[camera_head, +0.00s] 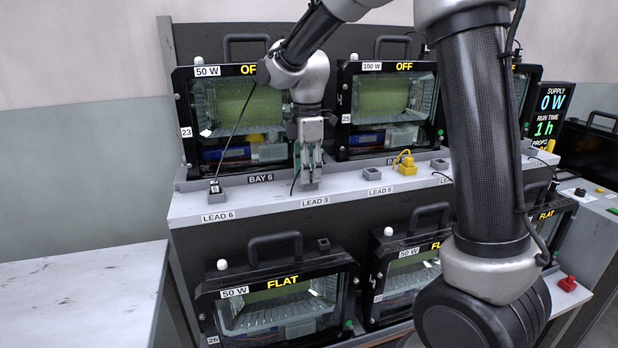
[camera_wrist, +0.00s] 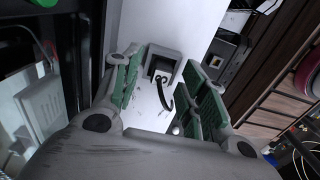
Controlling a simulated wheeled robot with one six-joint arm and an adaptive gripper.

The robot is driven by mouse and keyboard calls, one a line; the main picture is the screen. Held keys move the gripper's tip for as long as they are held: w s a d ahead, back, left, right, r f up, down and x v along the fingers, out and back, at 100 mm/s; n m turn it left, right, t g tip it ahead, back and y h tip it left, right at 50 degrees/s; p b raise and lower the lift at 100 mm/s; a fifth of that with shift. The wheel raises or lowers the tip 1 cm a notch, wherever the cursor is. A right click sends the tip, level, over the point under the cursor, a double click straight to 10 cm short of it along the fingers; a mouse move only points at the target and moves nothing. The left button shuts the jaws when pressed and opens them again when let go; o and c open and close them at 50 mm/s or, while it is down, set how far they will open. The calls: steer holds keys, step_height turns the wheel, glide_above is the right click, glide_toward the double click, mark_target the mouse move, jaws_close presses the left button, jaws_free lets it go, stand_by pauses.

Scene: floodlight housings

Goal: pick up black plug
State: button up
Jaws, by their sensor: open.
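My gripper (camera_head: 311,184) is open and points down at the shelf, over the spot behind the LEAD 3 label. In the wrist view a grey holder (camera_wrist: 177,54) shows between the two green-padded fingers, farther off than the fingertips. A black plug (camera_wrist: 159,69) with a curved black cable sits in that holder. No contact with the fingers shows. In the head view the fingers mostly hide this plug, and a black cable shows just left of them.
Floodlight housings (camera_head: 237,118) stand close behind the shelf (camera_head: 250,199), with more (camera_head: 275,290) below. A bare table (camera_head: 80,290) is at left.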

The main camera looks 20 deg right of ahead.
steer(key=c, duration=0.9)
steer(key=shift+c, duration=0.2)
steer(key=shift+r, duration=0.1)
